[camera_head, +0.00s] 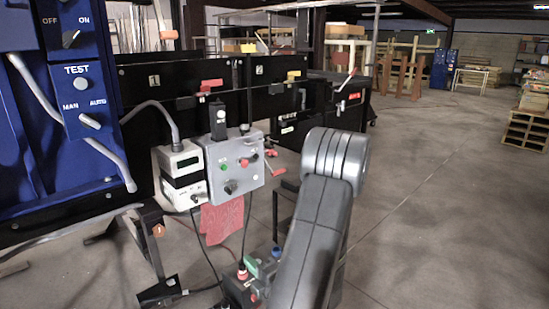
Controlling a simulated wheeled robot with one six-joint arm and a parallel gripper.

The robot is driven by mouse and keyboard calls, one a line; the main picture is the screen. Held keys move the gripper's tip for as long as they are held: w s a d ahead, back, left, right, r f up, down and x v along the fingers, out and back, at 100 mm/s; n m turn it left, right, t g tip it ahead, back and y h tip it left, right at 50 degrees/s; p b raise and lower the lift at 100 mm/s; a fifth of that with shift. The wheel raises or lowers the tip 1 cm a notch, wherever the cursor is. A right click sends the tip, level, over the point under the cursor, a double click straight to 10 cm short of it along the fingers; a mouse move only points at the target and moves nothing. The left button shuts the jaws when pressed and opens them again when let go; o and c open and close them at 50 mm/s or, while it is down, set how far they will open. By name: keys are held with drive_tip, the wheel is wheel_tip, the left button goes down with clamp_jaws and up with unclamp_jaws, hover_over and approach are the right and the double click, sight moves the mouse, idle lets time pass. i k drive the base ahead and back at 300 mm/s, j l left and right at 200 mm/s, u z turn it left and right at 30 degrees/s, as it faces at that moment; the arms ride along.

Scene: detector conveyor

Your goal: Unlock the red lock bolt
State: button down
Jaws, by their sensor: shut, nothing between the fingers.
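Several red handles show on the black conveyor panels (135,82), and I cannot tell which one is the red lock bolt. One red handle (211,84) sits above a black slide fitting, left of the middle. My dark arm rises from the bottom centre and covers part of the floor and equipment. My gripper does not show.
A grey control box (234,170) and a white meter box (181,172) stand before the conveyor, with hanging cables. A blue cabinet (75,100) fills the left side. A small box with buttons (240,285) is low beside my arm. Open concrete floor (450,190) lies right.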

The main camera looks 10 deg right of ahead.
sight(272, 152)
drive_tip(key=i+j+z, duration=0.1)
drive_tip(key=i+z, duration=0.25)
drive_tip(key=i, duration=1.8)
